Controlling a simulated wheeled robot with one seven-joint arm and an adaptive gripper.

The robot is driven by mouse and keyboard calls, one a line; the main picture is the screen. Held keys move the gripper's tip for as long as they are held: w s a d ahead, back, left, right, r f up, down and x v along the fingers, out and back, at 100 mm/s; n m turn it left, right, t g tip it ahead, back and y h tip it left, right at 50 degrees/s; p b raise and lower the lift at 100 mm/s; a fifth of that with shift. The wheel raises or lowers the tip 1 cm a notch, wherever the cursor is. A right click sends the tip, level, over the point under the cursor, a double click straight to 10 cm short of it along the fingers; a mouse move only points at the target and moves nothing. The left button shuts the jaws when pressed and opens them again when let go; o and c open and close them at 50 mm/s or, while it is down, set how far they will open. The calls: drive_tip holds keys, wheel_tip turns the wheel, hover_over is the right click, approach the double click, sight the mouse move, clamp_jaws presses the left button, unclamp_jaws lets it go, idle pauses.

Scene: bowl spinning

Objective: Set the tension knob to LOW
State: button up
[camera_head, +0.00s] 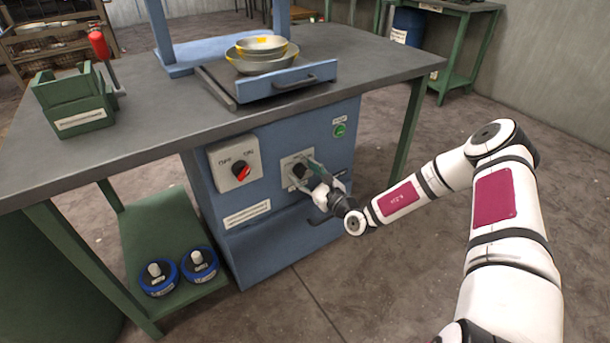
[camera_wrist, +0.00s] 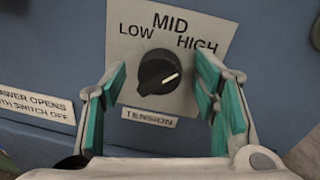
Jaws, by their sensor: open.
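The tension knob (camera_wrist: 159,76) is a round black knob on a grey plate (camera_wrist: 128,52) marked LOW, MID and HIGH, with a TENSION label below. Its white pointer line points right and slightly up, closest to the HIGH side. In the head view the knob (camera_head: 299,171) sits on the blue cabinet front. My gripper (camera_wrist: 161,68) is open, with one teal-padded finger on each side of the knob. A gap shows between each pad and the knob in the wrist view. In the head view my gripper (camera_head: 304,176) is right in front of the plate.
An OFF/ON switch (camera_head: 242,172) with a red knob is left of the tension plate. A green button (camera_head: 340,130) is at upper right. Stacked bowls (camera_head: 262,52) stand on the bench in a blue-fronted tray (camera_head: 287,82). A green bin (camera_head: 73,105) stands at left.

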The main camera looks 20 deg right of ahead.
drive_tip(key=c, duration=1.2)
drive_tip(key=shift+o, duration=0.2)
drive_tip(key=shift+r+p, duration=0.1)
drive_tip(key=shift+p, duration=0.25)
drive_tip(key=n+p, duration=0.3)
drive_tip(key=shift+a+r+p, duration=0.15)
drive_tip(key=shift+p, duration=0.2)
drive_tip(key=n+p, duration=0.5)
drive_tip(key=shift+s+h, duration=0.1)
drive_tip(key=shift+h, duration=0.2)
drive_tip(key=n+p, duration=0.4)
drive_tip(key=n, duration=0.1)
drive_tip(key=shift+a+f, duration=0.1)
drive_tip(key=shift+f, duration=0.1)
drive_tip(key=shift+f+n+h+p, duration=0.1)
drive_tip(key=shift+n+h+p, duration=0.55)
drive_tip(key=shift+n, duration=1.45)
drive_tip(key=shift+y, duration=0.25)
